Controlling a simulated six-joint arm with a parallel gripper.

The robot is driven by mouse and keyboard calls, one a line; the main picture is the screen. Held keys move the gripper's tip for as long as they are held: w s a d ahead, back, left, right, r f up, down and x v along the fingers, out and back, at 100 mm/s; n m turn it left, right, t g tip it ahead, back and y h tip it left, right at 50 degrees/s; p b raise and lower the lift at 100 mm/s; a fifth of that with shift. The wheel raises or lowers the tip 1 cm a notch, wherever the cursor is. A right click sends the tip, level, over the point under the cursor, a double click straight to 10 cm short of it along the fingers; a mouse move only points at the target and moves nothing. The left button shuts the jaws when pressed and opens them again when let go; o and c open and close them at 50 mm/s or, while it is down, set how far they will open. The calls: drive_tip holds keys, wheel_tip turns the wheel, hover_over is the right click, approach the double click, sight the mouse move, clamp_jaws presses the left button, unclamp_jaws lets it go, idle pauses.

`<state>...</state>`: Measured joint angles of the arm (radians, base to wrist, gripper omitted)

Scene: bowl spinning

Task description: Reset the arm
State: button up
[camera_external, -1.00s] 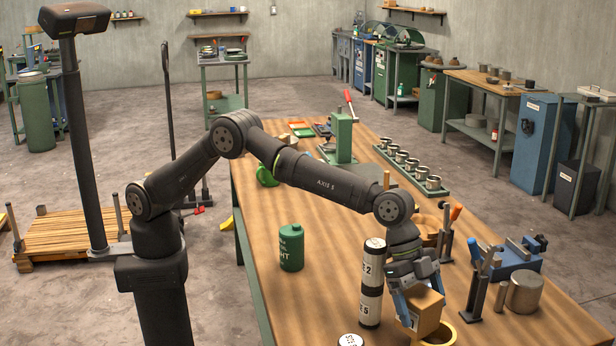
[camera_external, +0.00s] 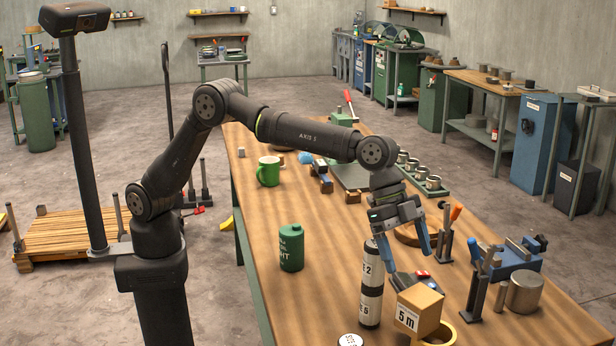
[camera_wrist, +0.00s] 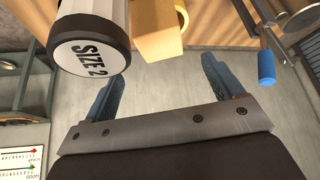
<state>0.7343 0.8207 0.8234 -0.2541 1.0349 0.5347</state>
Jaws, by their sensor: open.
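My gripper (camera_external: 408,262) is open and empty, raised above and behind a tan cardboard box (camera_external: 420,308) marked "5 m". Its two blue fingers stand apart with nothing between them; they also show in the wrist view (camera_wrist: 158,78). The box rests at the table's near end, on or against a yellow ring (camera_external: 446,336); the contact is partly hidden. It appears at the top of the wrist view (camera_wrist: 156,30). A black-and-white cylinder stack (camera_external: 372,282) stands upright just left of the box. Its end marked "SIZE 2" (camera_wrist: 90,52) is close by my left finger in the wrist view.
A green canister (camera_external: 291,248) and green mug (camera_external: 268,171) stand on the wooden table (camera_external: 325,245). Upright tools (camera_external: 478,278), a blue vise (camera_external: 518,257) and a metal cylinder (camera_external: 525,292) crowd the right. The table's left-middle is mostly clear.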

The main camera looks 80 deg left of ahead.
sight(424, 297)
drive_tip(key=x, duration=1.2)
drive_tip(key=shift+w+r, duration=0.1)
drive_tip(key=shift+r, duration=1.15)
drive_tip(key=shift+f, duration=0.1)
